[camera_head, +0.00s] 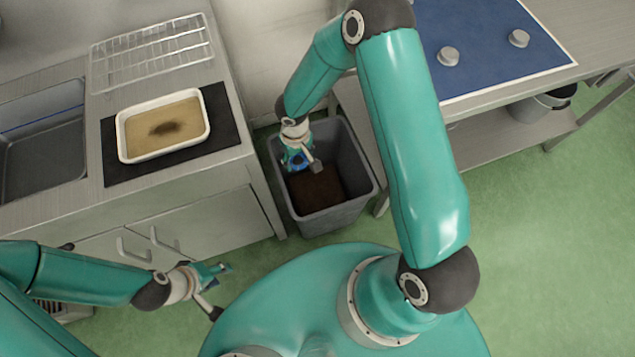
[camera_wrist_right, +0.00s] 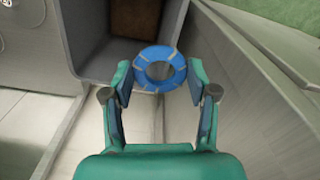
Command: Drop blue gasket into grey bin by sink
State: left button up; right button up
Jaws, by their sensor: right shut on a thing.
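The blue gasket (camera_wrist_right: 160,53) is a ring with pale marks, held between the fingertips of my right gripper (camera_wrist_right: 160,82) in the right wrist view. In the head view my right gripper (camera_head: 300,158) reaches down over the grey bin's opening, and a little of the gasket's blue shows at its fingers. The grey bin (camera_head: 336,217) stands on the floor beside the sink counter, with a brown bottom inside. Its grey wall (camera_wrist_right: 107,62) also shows behind the gasket in the wrist view. My left gripper (camera_head: 218,290) is open and empty, in front of the counter's cabinet doors.
The sink (camera_head: 40,150) is at the left. A white tray (camera_head: 122,140) with a dark-stained tan inside sits on a black mat (camera_head: 228,135), with a wire rack (camera_head: 150,55) behind. A steel table with a blue panel (camera_head: 485,35) and two knobs stands right. Green floor is clear at right.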

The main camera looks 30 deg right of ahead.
jog(key=w+d+f+m+b, duration=0.1)
jog(key=d+f+m+b, duration=0.3)
jog(key=f+b, duration=0.4)
jog(key=w+d+f+m+b, duration=0.2)
jog(key=d+f+m+b, duration=0.2)
jog(key=b, duration=1.5)
jog(key=w+d+f+m+b, duration=0.1)
jog(key=d+f+m+b, duration=0.3)
jog(key=f+b, duration=0.8)
jog(key=m+b, duration=0.2)
jog(key=shift+w+m, duration=0.35)
jog(key=shift+m, duration=0.05)
jog(key=shift+d+r, duration=0.1)
jog(key=o, duration=1)
jog(key=shift+c, duration=0.2)
